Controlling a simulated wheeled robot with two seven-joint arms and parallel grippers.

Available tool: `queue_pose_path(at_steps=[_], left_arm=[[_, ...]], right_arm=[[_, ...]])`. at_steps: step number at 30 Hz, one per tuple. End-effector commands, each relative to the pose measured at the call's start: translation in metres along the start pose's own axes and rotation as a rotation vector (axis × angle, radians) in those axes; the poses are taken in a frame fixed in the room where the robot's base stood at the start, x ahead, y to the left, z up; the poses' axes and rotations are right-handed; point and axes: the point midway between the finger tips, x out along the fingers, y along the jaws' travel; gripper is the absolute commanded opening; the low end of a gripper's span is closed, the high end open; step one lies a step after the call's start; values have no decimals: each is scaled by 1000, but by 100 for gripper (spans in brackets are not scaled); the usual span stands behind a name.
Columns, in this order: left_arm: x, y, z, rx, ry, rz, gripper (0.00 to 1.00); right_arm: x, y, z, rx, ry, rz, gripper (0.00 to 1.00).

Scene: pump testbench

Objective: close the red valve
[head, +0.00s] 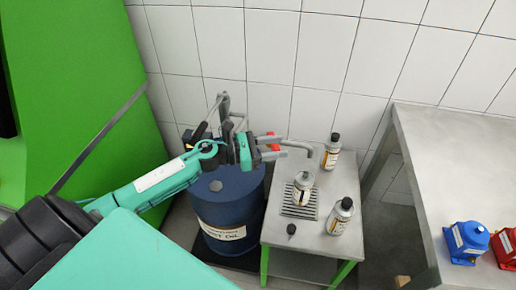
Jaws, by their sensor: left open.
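The red valve (275,147) shows as a small red piece on the grey pipe above the bench. My left gripper (275,146) is open, pointing right, with a finger on either side of the red piece in this view. I cannot tell whether the fingers touch it. The gripper hides part of the valve and pipe, so the handle's angle is unclear. The grey spout (311,149) runs right from the valve and bends down above a bottle. My right gripper is not in view.
A blue oil drum (228,203) stands below my left gripper. A small metal bench (271,230) holds three bottles, one on a grate (289,210), and a small dark knob (291,229). At right, a larger table (440,150) carries a blue pump (466,240) and a red pump (507,248).

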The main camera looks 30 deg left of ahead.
Motion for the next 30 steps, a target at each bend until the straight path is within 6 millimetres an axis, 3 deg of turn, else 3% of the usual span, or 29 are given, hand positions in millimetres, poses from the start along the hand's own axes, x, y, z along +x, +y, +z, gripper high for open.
queue_pose_path(at_steps=[8, 18, 30], left_arm=[[-40, 0, -5, -1, 4, 1, 45], [-90, 0, -3, -1, 3, 0, 45], [-114, 0, 0, 1, 1, -1, 45]], right_arm=[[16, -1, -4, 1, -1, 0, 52], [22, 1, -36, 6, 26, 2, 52], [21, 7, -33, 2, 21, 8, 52]])
